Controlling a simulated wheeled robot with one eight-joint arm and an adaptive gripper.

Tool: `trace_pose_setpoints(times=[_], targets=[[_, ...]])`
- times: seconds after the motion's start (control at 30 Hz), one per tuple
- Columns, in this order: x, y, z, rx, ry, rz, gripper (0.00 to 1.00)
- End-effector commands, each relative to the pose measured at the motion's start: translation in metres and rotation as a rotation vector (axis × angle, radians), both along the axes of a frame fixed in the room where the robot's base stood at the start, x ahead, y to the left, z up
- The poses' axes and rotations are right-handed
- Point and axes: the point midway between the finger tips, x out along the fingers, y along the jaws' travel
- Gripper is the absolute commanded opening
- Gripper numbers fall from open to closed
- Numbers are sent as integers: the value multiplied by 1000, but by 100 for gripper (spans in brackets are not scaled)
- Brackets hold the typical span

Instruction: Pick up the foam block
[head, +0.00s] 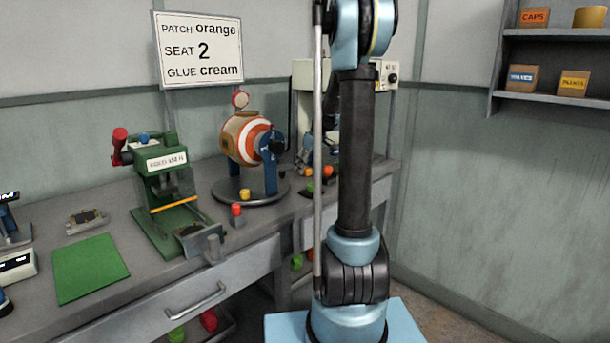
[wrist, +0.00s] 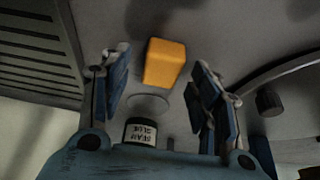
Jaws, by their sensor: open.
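The foam block appears to be the yellow-orange block (wrist: 165,64) in the wrist view. It sits on a grey surface, just beyond and between the fingertips. My gripper (wrist: 160,82) is open, with one blue finger on each side, and holds nothing. Gaps show between the block and both fingers. In the head view my own arm hides much of the far bench, and I cannot make out the block or my gripper clearly there.
A dark bottle labelled seam glue (wrist: 140,132) stands close, low between the fingers. A curved rim and a dark knob (wrist: 268,102) lie to the right.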

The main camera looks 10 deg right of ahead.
Motion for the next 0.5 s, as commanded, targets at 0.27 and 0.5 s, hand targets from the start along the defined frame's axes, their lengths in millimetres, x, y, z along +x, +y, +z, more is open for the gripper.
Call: trace_pose_setpoints(times=[0.27, 0.5], targets=[[3, 2, -9, 0, 0, 0, 57], [3, 2, -9, 0, 0, 0, 27]])
